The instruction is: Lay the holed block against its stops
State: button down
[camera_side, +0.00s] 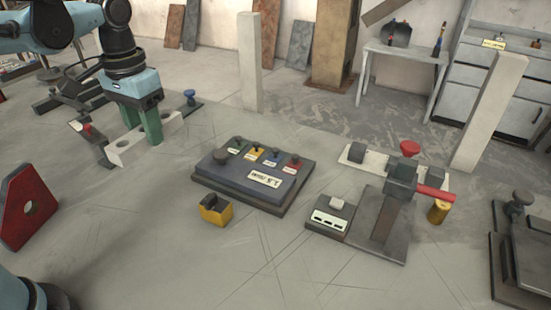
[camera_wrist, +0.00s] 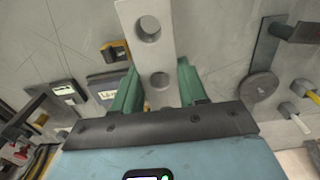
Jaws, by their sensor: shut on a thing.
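The holed block (camera_side: 128,150) is a long pale bar with round holes, at the left of the side view. My gripper (camera_side: 149,124) points down with its green fingers shut on the block. In the wrist view the block (camera_wrist: 150,38) runs away between the fingers (camera_wrist: 158,82), with two round holes showing. The block is at or just above the floor; I cannot tell if it touches. A pale plate (camera_side: 385,165) with dark blocks on it stands at the right, behind a dark fixture (camera_side: 400,185) with red handles. I cannot tell for certain which parts are the stops.
A dark panel (camera_side: 255,175) with coloured knobs lies mid-floor, with a yellow-and-black block (camera_side: 215,209) in front. A red plate with a hole (camera_side: 28,205) stands at left. A pale post (camera_side: 250,62) rises behind the panel. The front floor is mostly clear.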

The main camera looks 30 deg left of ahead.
jog(key=shift+w, duration=0.1)
jog(key=shift+w+d, duration=0.2)
jog(key=shift+w, duration=0.3)
jog(key=w+d+f, duration=0.1)
jog(key=w, duration=0.3)
jog(key=w+d+f, duration=0.1)
jog(key=w+d, duration=0.1)
jog(key=w, duration=0.1)
jog(key=w+d+f, duration=0.1)
jog(key=w+d, duration=0.1)
jog(key=w, duration=0.2)
jog(key=shift+w+d+f, duration=0.1)
jog(key=shift+w+f, duration=0.25)
jog(key=shift+f, duration=0.05)
jog(key=shift+w+f, duration=0.15)
jog(key=shift+w+a+f, duration=0.85)
jog(key=shift+a+f, duration=0.85)
jog(key=shift+f, duration=0.1)
jog(key=shift+w+a+f, duration=0.8)
jog(key=shift+a+f, duration=0.95)
jog(key=shift+f, duration=0.1)
jog(key=shift+w+a+f, duration=0.85)
jog(key=shift+a+f, duration=0.85)
jog(key=shift+f, duration=0.1)
jog(key=shift+f, duration=0.6)
